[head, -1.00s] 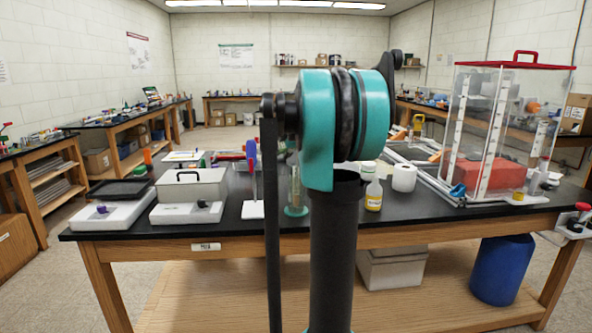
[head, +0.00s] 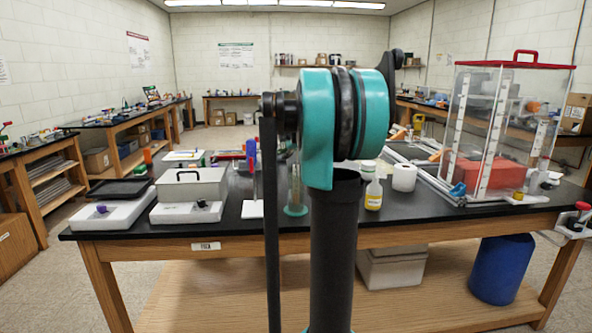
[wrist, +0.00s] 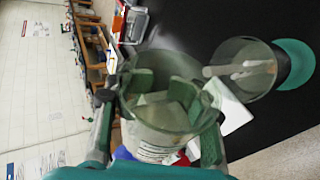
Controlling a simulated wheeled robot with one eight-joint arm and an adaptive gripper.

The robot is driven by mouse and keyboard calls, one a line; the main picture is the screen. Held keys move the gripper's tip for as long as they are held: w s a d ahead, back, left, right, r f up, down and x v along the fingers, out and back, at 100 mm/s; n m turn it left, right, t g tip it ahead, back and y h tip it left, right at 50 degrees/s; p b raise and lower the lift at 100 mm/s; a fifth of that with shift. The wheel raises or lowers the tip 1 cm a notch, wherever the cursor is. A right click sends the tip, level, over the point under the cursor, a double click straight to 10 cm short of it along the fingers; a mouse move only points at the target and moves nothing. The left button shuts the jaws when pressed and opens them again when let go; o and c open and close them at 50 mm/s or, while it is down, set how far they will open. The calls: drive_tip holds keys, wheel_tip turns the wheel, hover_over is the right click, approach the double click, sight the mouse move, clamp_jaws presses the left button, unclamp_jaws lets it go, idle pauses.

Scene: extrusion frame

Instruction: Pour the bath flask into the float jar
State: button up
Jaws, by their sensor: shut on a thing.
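My gripper (wrist: 160,122) is shut on a clear glass vessel, which I take to be the bath flask (wrist: 160,145). In the wrist view its round open mouth faces the camera, and green finger parts show around and through the glass. The float jar (wrist: 240,72) is a clear cylinder on a teal base, beside the flask toward the upper right, with pale pieces inside. In the head view the jar (head: 295,190) stands upright on the black bench, partly hidden behind my arm. My gripper and the flask are hidden there. I cannot tell whether the flask holds liquid.
A yellow-labelled bottle (head: 373,194) and a white roll (head: 404,178) stand right of my arm. A clear tank with a red lid (head: 514,66) is at the right.

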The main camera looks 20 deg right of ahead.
drive_tip(key=shift+d+f+m+t+y, duration=0.1)
drive_tip(key=shift+f+m+t+y, duration=0.3)
drive_tip(key=shift+m+y, duration=0.2)
idle(1.6)
drive_tip(key=shift+r+n+g+h, duration=0.6)
drive_tip(key=shift+r+n+h, duration=0.15)
drive_tip(key=shift+n+h, duration=0.35)
